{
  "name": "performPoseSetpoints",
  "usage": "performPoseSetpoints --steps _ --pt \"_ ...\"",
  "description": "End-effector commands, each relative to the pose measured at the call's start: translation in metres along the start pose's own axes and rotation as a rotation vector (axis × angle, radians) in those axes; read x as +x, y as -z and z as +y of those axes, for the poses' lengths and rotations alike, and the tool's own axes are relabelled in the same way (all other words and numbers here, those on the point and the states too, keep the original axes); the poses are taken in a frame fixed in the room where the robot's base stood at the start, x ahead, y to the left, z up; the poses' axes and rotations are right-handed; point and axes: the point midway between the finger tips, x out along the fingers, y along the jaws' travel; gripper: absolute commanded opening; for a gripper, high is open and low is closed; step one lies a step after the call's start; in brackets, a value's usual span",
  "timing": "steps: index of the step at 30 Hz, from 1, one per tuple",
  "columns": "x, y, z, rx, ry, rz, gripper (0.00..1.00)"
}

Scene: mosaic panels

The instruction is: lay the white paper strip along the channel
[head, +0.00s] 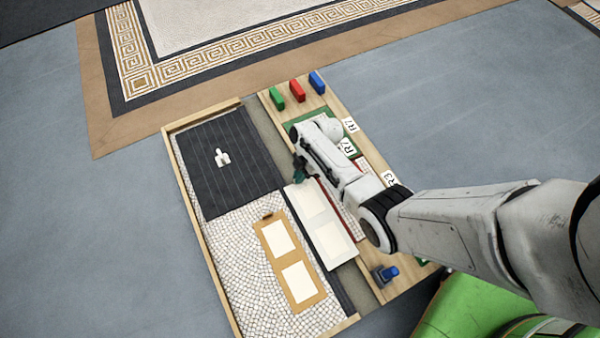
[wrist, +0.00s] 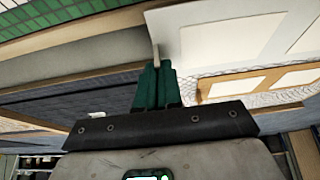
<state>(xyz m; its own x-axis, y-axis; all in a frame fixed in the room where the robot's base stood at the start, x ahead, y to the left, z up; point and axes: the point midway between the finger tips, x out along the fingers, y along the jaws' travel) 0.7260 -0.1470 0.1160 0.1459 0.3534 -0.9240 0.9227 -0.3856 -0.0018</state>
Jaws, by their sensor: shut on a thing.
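The white paper strip (head: 327,238) is a long pale piece with two faint rectangles. In the head view it lies over or just above the right edge of the mosaic panel, roughly parallel to the grey channel (head: 266,143). My gripper (head: 299,172) is at the strip's far end. In the wrist view my gripper's green fingers (wrist: 156,66) are shut on the end of the strip (wrist: 205,38), which extends to the right. The channel (wrist: 85,62) shows to the left of the fingers. The strip and my arm hide parts of the channel; I cannot tell whether the strip touches it.
A tan frame with two white rectangles (head: 276,263) lies on the pale mosaic. A small white piece (head: 222,157) sits on the dark panel (head: 205,180). Green (head: 277,98), red (head: 297,91) and blue (head: 317,82) blocks stand on the right-hand board. A blue-topped object (head: 387,272) sits near its front.

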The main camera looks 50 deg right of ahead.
Motion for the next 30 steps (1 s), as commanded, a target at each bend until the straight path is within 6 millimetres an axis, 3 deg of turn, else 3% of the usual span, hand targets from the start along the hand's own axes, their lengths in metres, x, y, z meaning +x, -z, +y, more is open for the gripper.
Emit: performPoseSetpoints --steps 11,20,30 --pt "0.0106 -0.0044 -0.0002 0.001 0.0 0.0 0.0" --pt "0.0095 -0.0039 -0.0002 0.001 0.0 0.0 0.31" --pt "0.0044 -0.0018 -0.0002 0.0 0.0 0.0 0.31"
